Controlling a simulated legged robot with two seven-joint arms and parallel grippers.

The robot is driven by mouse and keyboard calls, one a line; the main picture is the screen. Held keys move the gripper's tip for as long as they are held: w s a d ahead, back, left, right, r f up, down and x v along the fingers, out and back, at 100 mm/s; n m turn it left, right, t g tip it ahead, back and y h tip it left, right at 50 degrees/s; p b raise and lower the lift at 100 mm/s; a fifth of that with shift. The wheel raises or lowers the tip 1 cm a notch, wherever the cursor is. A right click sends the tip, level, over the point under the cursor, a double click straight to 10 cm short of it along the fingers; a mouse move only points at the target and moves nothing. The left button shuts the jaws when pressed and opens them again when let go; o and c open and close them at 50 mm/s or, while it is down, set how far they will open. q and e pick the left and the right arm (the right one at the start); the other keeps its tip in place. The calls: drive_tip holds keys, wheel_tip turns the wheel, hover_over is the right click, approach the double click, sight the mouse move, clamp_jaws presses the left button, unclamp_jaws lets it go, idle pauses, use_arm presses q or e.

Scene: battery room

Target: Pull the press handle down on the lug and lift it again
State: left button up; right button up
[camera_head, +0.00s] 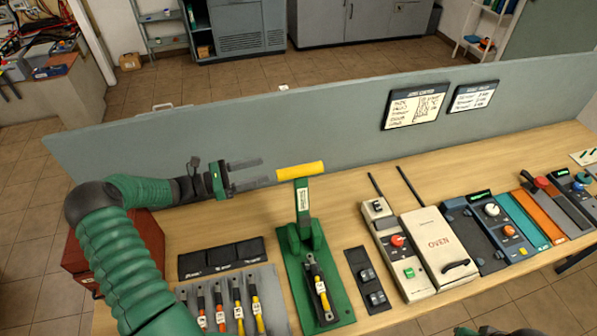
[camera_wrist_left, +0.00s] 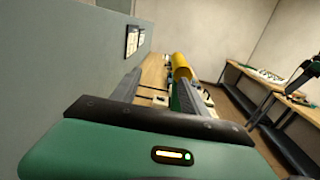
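The green hand press (camera_head: 305,245) stands on the workbench, its lever up with a yellow bar handle (camera_head: 300,171) across the top. A lug on a labelled yellow cable piece (camera_head: 320,287) lies on the press base, its upper end close under the press head. My left gripper (camera_head: 267,170) is open and empty, just left of the handle, fingers pointing at it. In the left wrist view the yellow handle (camera_wrist_left: 180,66) shows beyond the fingertips, nearer the right finger. A dark and green part at that view's right edge may be my right gripper (camera_wrist_left: 303,76); its fingers are unclear.
A rack (camera_head: 265,285) with several labelled cable pieces lies left of the press. A red box (camera_head: 90,262) stands behind my left arm. A small switch panel (camera_head: 370,280), an oven (camera_head: 437,247) and several devices stand right. A grey partition (camera_head: 330,135) runs along the back.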

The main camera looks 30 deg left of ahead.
use_arm(q)
drive_tip(key=b+v, duration=0.1)
drive_tip(key=v, duration=1.3)
drive_tip(key=shift+w+a+r, duration=0.2)
drive_tip(key=shift+w+a, duration=0.05)
drive_tip(key=shift+a, duration=0.1)
use_arm(e)
drive_tip(key=shift+s+a+f, duration=0.35)
drive_tip(key=shift+f, duration=0.2)
